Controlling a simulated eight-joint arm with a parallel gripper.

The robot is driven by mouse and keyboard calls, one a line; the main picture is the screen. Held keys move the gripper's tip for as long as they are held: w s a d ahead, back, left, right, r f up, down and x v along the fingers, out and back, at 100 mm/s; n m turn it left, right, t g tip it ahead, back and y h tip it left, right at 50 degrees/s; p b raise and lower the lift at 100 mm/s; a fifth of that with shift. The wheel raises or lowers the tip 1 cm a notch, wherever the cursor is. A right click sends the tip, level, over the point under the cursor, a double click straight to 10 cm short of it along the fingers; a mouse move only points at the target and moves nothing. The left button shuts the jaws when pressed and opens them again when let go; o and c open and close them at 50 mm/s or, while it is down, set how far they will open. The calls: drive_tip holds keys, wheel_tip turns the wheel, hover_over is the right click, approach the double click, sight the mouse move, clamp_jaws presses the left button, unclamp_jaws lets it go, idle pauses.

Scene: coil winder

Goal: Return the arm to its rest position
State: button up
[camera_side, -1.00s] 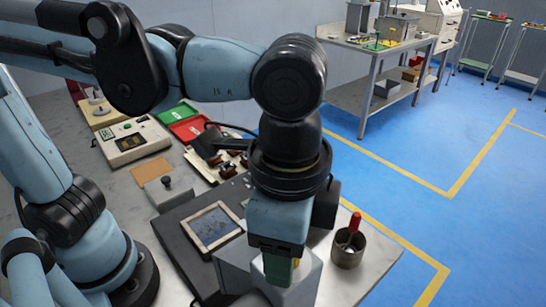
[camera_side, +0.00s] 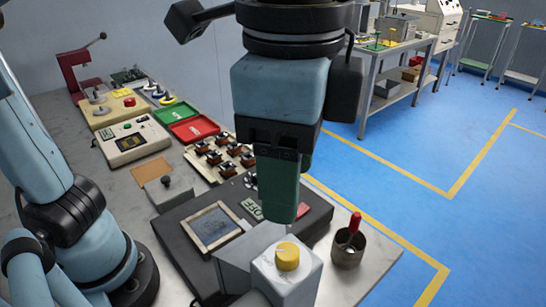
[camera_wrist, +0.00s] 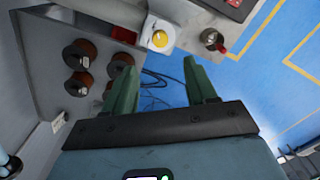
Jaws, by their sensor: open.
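My gripper (camera_side: 280,195) hangs from the raised wrist in the side view, its green fingers pointing down. It is above and slightly behind the yellow knob (camera_side: 287,256) on the grey winder housing (camera_side: 240,260), apart from it. In the wrist view my gripper (camera_wrist: 165,80) shows two green fingers spread wide with nothing between them. The yellow knob (camera_wrist: 160,39) also shows there, beyond the fingers.
A metal cup (camera_side: 347,250) with a red-handled tool stands right of the housing. Behind are a tray of several copper coils (camera_side: 218,155), a red tray (camera_side: 194,129), a green tray (camera_side: 175,112) and a red-framed press (camera_side: 80,75). Open air surrounds the gripper.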

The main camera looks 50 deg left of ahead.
drive_tip(key=shift+r, duration=0.4)
drive_tip(key=w+a+f+n+t, duration=0.3)
drive_tip(key=w+a+f+n, duration=0.2)
drive_tip(key=a+f, duration=0.3)
drive_tip(key=w+a+f+n+t, duration=0.3)
drive_tip(key=a+f, duration=0.6)
drive_tip(key=a, duration=0.7)
drive_tip(key=w+n, duration=0.2)
drive_tip(key=n, duration=0.1)
drive_tip(key=shift+t, duration=0.4)
